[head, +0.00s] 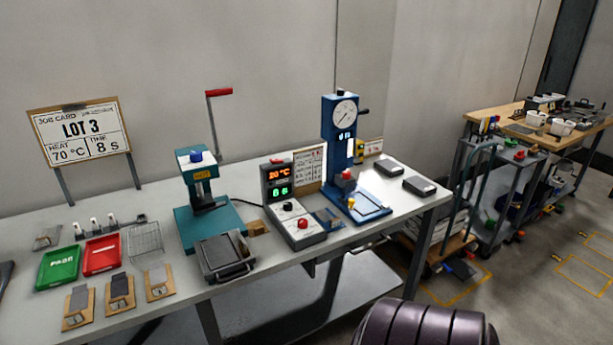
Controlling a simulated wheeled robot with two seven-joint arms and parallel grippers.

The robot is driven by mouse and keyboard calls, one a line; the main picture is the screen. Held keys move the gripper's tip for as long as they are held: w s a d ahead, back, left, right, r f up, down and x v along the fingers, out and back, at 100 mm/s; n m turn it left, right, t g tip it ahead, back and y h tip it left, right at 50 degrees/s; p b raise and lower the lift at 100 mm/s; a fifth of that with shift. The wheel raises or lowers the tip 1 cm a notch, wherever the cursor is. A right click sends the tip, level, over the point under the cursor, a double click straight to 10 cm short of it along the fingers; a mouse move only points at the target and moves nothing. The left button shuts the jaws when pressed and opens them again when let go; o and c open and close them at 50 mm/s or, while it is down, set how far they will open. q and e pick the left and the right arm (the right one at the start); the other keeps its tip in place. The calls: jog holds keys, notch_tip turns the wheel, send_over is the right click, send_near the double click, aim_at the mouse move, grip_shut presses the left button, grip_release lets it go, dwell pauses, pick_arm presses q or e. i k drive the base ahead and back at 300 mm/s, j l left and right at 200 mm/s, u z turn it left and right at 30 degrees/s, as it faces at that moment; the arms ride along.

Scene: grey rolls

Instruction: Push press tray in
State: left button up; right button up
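The teal press (199,195) stands on the bench with its red-handled lever (218,93) raised. The press tray (224,268), dark grey with a front handle, sits in front of the press base, out toward the bench's front edge. It looks flat and empty. Neither gripper's fingers show. A dark, ribbed, rounded part at the bottom right looks like one of my arm links. A dark shape cuts into the left edge, and I cannot tell what it is.
A control box (299,222) with red and green displays stands right of the tray. A blue gauge press (342,150) is farther right. Green (58,268) and red (101,255) trays, a wire basket (145,241) and several cards lie left. The job card (82,133) stands behind.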

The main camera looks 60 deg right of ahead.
aim_at(218, 255)
jog(key=z, duration=1.4)
